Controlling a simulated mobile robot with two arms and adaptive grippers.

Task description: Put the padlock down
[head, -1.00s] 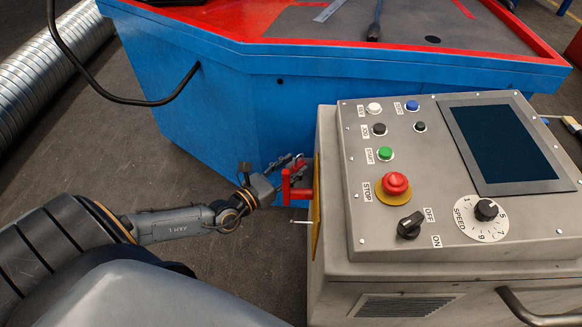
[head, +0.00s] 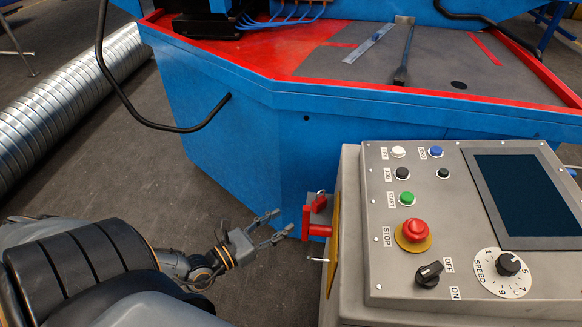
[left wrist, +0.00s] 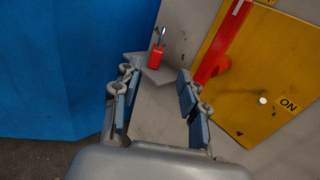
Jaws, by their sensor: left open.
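The small red padlock (head: 318,203) with a metal shackle is by the left side of the control cabinet. In the left wrist view the padlock (left wrist: 157,56) stands upright on a small grey ledge (left wrist: 150,72), shackle up. My left gripper (head: 281,222) is open and empty, to the left of the padlock and apart from it. In the left wrist view its fingers (left wrist: 156,78) are spread with the padlock beyond them. My right gripper is not in view.
A red handle (head: 316,230) sticks out from the yellow plate (head: 334,240) on the side of the control cabinet (head: 358,170), just below the padlock. A blue machine (head: 225,140) stands behind. Spiral duct (head: 70,105) lies at left. Floor (head: 120,185) between is clear.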

